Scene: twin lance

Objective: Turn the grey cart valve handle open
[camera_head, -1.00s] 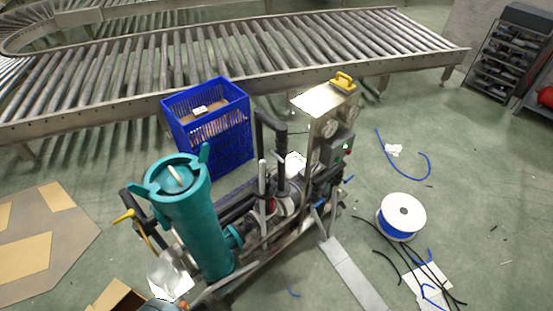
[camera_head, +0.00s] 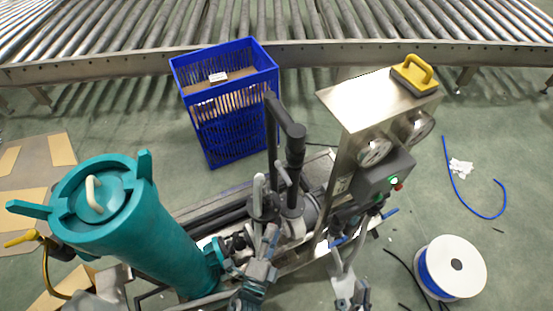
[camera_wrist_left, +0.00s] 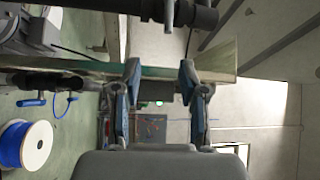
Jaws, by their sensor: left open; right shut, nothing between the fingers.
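The cart (camera_head: 325,225) carries black pipes and pale grey levers. One grey valve handle (camera_head: 258,190) stands upright beside the black pipe; a second grey lever (camera_head: 282,174) is just right of it. I cannot tell which one the task means. My left gripper (camera_head: 268,240) is below these handles in the head view, apart from them. In the left wrist view its two blue-grey fingers (camera_wrist_left: 160,75) are spread with nothing held; a short grey rod (camera_wrist_left: 168,17) hangs beyond them. My right gripper (camera_head: 352,293) is at the bottom edge, partly cut off, shut and empty.
A teal filter vessel (camera_head: 140,225) stands left of the handles. A blue crate (camera_head: 235,130) and roller conveyor (camera_head: 300,55) are behind. A cable spool (camera_head: 450,268) lies right.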

